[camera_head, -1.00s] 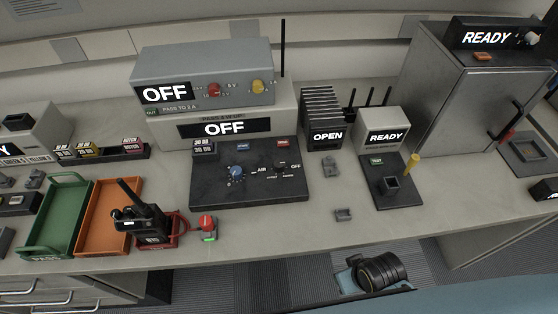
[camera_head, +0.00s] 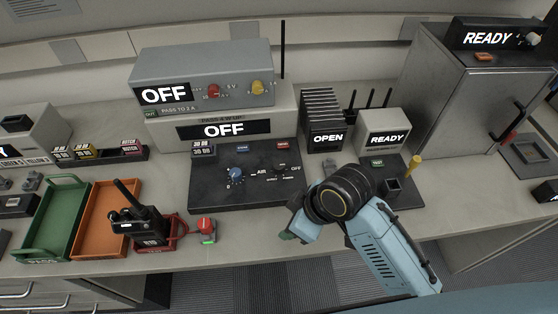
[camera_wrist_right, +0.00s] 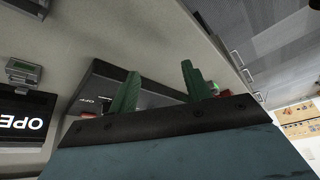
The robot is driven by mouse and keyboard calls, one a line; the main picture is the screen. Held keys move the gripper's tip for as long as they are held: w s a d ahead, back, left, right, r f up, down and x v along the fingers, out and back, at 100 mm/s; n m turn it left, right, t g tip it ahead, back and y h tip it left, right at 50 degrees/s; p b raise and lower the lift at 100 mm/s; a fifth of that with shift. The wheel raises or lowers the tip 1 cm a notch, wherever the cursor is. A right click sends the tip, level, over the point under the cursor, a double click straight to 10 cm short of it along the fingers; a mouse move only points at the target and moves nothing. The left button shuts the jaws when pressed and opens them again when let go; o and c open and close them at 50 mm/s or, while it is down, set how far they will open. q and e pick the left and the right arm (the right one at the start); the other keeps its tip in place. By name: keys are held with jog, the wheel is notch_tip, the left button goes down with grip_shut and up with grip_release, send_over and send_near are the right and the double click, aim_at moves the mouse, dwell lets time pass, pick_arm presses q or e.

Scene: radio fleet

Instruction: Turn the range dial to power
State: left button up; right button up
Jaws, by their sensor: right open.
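The black panel (camera_head: 215,198) lies flat on the bench in the head view. The small black dial (camera_head: 282,169) sits near its right end, with OFF and POWER among the printed words around it. A blue knob (camera_head: 236,174) sits left of it. My right gripper (camera_head: 287,236) is at the bench's front edge, in front of the panel and apart from the dial. The wrist view shows its two green fingers (camera_wrist_right: 160,82) spread and empty, with part of the panel (camera_wrist_right: 150,90) beyond them. My left gripper is not in view.
A grey unit (camera_head: 205,72) with an OFF display stands on a wider OFF unit (camera_head: 225,115) behind the panel. A radio (camera_head: 140,222) stands on a red cradle at left, beside a red button (camera_head: 206,225). A READY tester (camera_head: 384,130) stands at right.

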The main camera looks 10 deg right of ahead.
aim_at(279, 165)
jog(key=w+a+r+n, duration=0.1)
jog(key=w+n, duration=0.1)
jog(key=w+a+r+n+g, duration=0.1)
jog(key=a+n, duration=0.1)
jog(key=w+a+r+n, duration=0.1)
jog(key=w+n, duration=0.1)
jog(key=shift+w+a+r, duration=0.1)
jog(key=shift+w+a, duration=0.2)
jog(key=w+r+n, duration=0.1)
jog(key=w+r+n+g+h, duration=0.1)
jog(key=w+n, duration=0.1)
jog(key=shift+a+r, duration=0.1)
jog(key=shift+a, duration=0.1)
jog(key=w+d+r+n+h, duration=0.3)
jog(key=w+d+r+n, duration=0.1)
jog(key=w+r, duration=0.4)
jog(key=shift+n+g, duration=0.3)
jog(key=f+b, duration=0.1)
jog(key=f, duration=0.5)
jog(key=f+b, duration=0.1)
jog(key=f, duration=0.6)
jog(key=shift+s+d+f, duration=0.15)
jog(key=shift+s+f, duration=0.05)
jog(key=shift+f, duration=0.05)
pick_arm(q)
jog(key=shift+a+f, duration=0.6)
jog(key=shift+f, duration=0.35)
pick_arm(e)
jog(key=shift+f, duration=0.1)
jog(key=shift+c, duration=0.2)
